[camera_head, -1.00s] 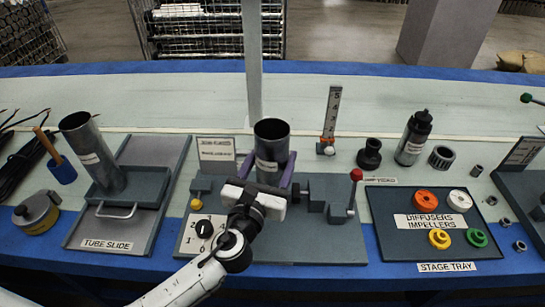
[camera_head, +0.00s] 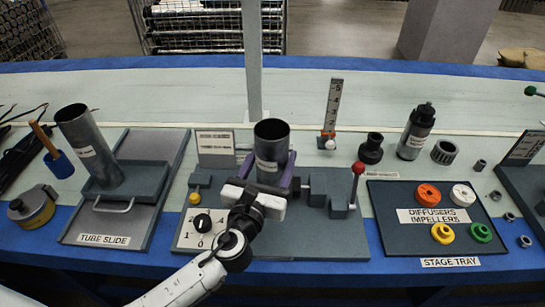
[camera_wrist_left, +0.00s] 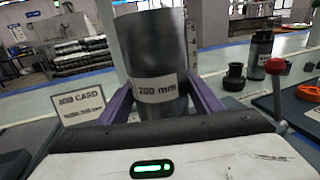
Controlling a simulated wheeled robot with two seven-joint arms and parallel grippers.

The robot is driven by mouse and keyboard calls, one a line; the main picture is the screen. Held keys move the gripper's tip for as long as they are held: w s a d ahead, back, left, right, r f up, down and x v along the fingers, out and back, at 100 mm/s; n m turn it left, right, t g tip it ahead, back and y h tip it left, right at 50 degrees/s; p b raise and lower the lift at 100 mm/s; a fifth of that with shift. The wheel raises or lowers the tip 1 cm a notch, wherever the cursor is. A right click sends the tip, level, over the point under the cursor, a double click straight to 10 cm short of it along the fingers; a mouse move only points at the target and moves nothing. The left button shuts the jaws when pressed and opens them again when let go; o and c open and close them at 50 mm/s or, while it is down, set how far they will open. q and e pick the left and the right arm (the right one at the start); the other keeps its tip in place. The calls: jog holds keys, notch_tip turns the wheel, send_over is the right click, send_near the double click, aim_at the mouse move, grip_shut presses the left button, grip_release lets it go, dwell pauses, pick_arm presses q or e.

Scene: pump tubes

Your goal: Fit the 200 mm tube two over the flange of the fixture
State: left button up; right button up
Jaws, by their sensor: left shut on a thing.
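My left gripper (camera_head: 268,170) is shut on a grey metal tube (camera_head: 271,142) with a white label, its purple fingers on either side. In the left wrist view the tube (camera_wrist_left: 150,50) stands upright between the fingers and its label reads 200 mm. The tube is over the fixture (camera_head: 317,187), a grey block assembly on a dark plate with a red-knobbed lever (camera_head: 355,179). The tube's lower end and the flange are hidden behind my gripper, so I cannot tell whether they touch. My right gripper is not in view.
Another tube (camera_head: 85,138) leans in the tube slide (camera_head: 150,197) at left. The stage tray (camera_head: 398,237) with coloured rings lies at right. A job card (camera_head: 214,142), a dial (camera_head: 202,223) and a numbered gauge (camera_head: 331,105) stand near the fixture.

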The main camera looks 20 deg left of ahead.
pick_arm(q)
jog(key=shift+f+b, duration=0.55)
jog(key=shift+f, duration=0.15)
jog(key=o, duration=1.5)
jog(key=shift+c, duration=0.2)
jog(key=shift+o, duration=0.2)
jog(key=shift+f, duration=0.1)
jog(key=s, duration=1)
jog(key=shift+s, duration=0.2)
jog(key=shift+d, duration=0.1)
